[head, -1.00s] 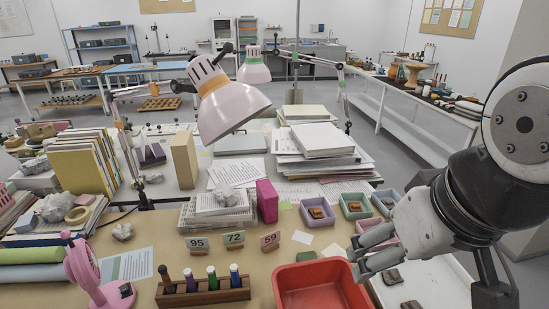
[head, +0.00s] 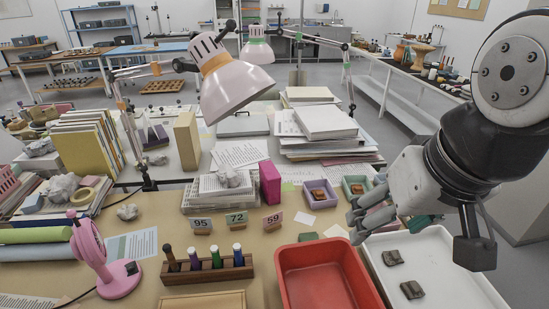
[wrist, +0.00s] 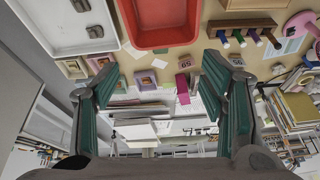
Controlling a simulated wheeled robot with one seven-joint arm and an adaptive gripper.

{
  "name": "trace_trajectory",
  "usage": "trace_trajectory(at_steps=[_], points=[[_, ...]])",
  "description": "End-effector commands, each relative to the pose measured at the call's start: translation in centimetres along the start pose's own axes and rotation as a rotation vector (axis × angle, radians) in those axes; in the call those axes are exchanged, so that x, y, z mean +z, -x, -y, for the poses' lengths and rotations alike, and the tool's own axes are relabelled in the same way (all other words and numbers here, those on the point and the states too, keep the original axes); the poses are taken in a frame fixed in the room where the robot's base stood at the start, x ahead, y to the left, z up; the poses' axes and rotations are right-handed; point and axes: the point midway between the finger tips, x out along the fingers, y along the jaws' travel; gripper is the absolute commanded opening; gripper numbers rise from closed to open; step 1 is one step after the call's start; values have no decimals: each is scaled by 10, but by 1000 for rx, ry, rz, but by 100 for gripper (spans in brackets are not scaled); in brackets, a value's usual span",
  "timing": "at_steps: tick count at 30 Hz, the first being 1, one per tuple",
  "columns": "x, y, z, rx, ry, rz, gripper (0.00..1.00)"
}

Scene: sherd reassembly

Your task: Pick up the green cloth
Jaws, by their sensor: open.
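A small dark green piece (head: 308,237), which may be the green cloth, lies on the table just behind the red tray; the tray hides part of it. A pale green roll (head: 35,235) lies at the far left; I cannot tell whether it is cloth. My gripper (head: 364,218) hangs at the right, above the small boxes behind the white tray. In the wrist view my gripper (wrist: 158,88) is open, its two green-padded fingers wide apart with nothing between them. It is apart from both green things.
The red tray (head: 283,285) stands at the front, with the white tray (head: 455,262) holding dark sherds to its right. A bottle rack (head: 208,272), number cards (head: 237,218), a pink box (head: 270,183) and a pink stand (head: 92,250) stand to the left. A lamp (head: 235,92) overhangs the paper stacks.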

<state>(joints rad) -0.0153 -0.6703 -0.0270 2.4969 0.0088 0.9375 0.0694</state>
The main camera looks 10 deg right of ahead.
Motion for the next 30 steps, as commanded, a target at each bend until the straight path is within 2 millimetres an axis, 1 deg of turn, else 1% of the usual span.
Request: trace_trajectory(at_steps=[1,5,6,8,12,14,17,20,21,23,24,26,27,29,30], points=[[-11,-7,3,-14,-48,24,65],[-43,-28,9,-43,-217,84,65],[-53,-35,10,-48,-271,100,65],[-67,-47,13,-52,-352,128,65],[-99,-82,17,-43,-541,187,65],[-112,-98,19,-33,-622,212,65],[-131,-129,20,-5,-755,246,65],[-147,-163,21,33,-884,274,65],[-153,-177,22,51,-934,283,65],[-162,-199,22,80,-1010,292,65],[-166,-215,21,101,-1059,298,65],[-172,-238,21,135,-1132,303,65],[-176,-254,20,158,-1179,303,65],[-181,-277,19,193,-1246,301,65],[-182,-292,18,216,-1285,299,65]])
